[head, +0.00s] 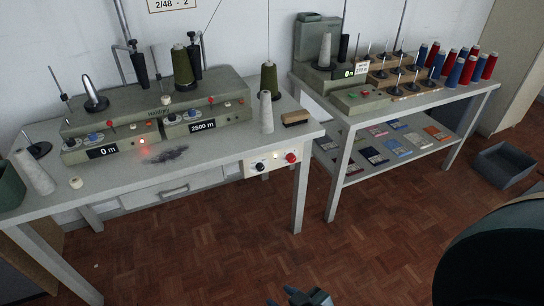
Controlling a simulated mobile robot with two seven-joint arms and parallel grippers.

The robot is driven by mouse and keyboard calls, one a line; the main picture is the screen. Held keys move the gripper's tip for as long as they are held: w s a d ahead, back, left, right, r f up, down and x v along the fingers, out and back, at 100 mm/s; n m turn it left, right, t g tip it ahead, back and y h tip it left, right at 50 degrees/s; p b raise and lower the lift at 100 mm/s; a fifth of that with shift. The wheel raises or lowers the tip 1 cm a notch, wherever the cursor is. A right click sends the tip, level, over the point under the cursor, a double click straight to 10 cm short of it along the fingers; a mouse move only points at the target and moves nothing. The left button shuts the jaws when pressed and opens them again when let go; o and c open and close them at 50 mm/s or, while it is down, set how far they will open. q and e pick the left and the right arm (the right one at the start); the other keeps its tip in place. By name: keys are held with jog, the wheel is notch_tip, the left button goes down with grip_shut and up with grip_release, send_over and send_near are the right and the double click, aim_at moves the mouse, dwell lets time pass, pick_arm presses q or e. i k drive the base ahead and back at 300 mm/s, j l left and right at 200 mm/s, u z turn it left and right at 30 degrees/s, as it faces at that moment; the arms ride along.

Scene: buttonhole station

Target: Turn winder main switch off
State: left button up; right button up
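The winder (160,124) is a long grey-green machine on the left table, with displays reading "0 m" and "2500 m". A pale switch panel (273,173) is fixed to the front edge of that table near its right end. It carries a black rotary knob (260,166), a small lit lamp and a red knob (291,158). Which of these is the main switch, I cannot tell for sure. My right gripper (300,298) only just shows at the bottom edge, low over the floor and well short of the panel; its opening is unclear. My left gripper is out of view.
The left table (225,151) holds thread cones and a brush (295,117). A second table (352,119) on the right carries another winder and several red and blue spools. A dark bin (503,165) is on the floor at right. The parquet before the tables is clear.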

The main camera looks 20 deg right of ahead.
aim_at(291, 158)
jog(key=l+z, duration=0.1)
jog(key=l, duration=0.55)
jog(key=i+l+z, duration=0.1)
jog(key=l, duration=0.6)
jog(key=i+l+z, duration=0.1)
jog(key=l, duration=0.55)
jog(key=i+l, duration=0.1)
jog(key=l, duration=0.55)
jog(key=i+l+z, duration=0.15)
jog(key=i+l, duration=0.25)
jog(key=i, duration=0.1)
